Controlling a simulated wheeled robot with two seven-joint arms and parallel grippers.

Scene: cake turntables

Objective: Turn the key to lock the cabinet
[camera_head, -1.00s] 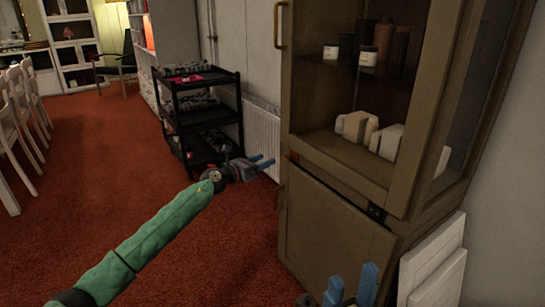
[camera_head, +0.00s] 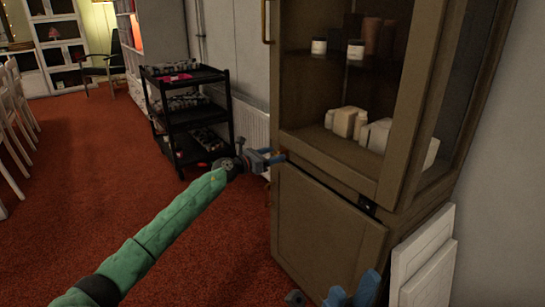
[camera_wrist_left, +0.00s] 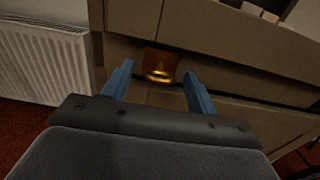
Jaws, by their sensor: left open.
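The cabinet (camera_head: 325,223) is tall and brown, with a glass-fronted upper part and a closed solid lower door. A small gold key (camera_wrist_left: 160,70) sits at an orange-brown plate on the cabinet front in the left wrist view. My left gripper (camera_head: 272,157) is open at the cabinet's left front edge, at the height between upper and lower parts. In the wrist view its two blue fingers stand either side of the key, apart from it as far as I can tell. My right gripper (camera_head: 352,291) shows only its blue fingers at the bottom edge, apart from each other.
A black trolley (camera_head: 190,118) with dark items stands left of the cabinet. A white radiator (camera_head: 252,128) is on the wall behind. White panels (camera_head: 422,258) lean at the cabinet's right side. Jars and boxes stand on its shelves.

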